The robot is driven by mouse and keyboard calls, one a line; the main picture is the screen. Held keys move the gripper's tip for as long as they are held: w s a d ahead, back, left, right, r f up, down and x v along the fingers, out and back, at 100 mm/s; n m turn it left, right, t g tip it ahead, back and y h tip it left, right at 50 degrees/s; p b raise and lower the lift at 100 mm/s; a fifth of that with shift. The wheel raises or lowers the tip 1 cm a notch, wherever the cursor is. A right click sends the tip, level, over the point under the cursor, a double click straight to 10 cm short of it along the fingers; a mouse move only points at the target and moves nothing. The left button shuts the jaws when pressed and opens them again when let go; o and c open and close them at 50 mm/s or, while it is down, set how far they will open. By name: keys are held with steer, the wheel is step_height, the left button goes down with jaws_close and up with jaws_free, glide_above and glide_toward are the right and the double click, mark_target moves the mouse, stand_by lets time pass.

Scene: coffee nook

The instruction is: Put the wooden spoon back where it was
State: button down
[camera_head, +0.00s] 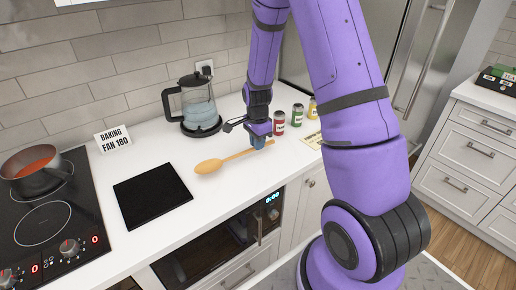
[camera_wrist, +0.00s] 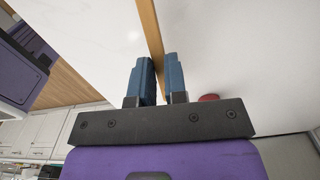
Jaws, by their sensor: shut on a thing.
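The wooden spoon (camera_head: 212,165) is light brown, and in the head view its bowl points left over the white counter. My gripper (camera_head: 258,140) is shut on the spoon's handle, near the handle's right end. In the wrist view the handle (camera_wrist: 150,35) runs between the blue fingers of my gripper (camera_wrist: 159,75). The spoon lies roughly level, at or just above the counter; I cannot tell whether it touches. A black square mat (camera_head: 152,194) lies flat on the counter to the left of the spoon's bowl.
A glass kettle (camera_head: 198,105) stands behind the spoon. Red (camera_head: 279,123), green (camera_head: 297,115) and yellow (camera_head: 312,108) jars stand right of my gripper, near a card (camera_head: 313,140).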

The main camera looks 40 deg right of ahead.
steer(key=f, duration=0.3)
steer(key=shift+w+d+f, duration=0.15)
steer(key=shift+w+d, duration=0.15)
steer(key=shift+d, duration=0.05)
steer(key=c, duration=1.1)
jaws_free()
steer(key=shift+c, duration=0.2)
steer(key=shift+f, duration=0.15)
step_height(320, 180, up, 11)
steer(key=s+a+r+n+t, duration=0.1)
steer(key=s+a+r+n, duration=0.25)
steer(key=r, duration=0.55)
steer(key=s+a+r+n+t, duration=0.1)
steer(key=s+a+r+n, duration=0.2)
steer(key=s+r+n, duration=0.35)
steer(key=s+a+r+n+t, duration=0.1)
steer(key=s+r+n, duration=0.3)
steer(key=s, duration=0.4)
steer(key=s+a+r+n+t, duration=0.2)
steer(key=s+a+r+n, duration=0.2)
steer(key=s+r, duration=0.2)
steer(key=shift+s+r, duration=0.25)
steer(key=shift+s, duration=1)
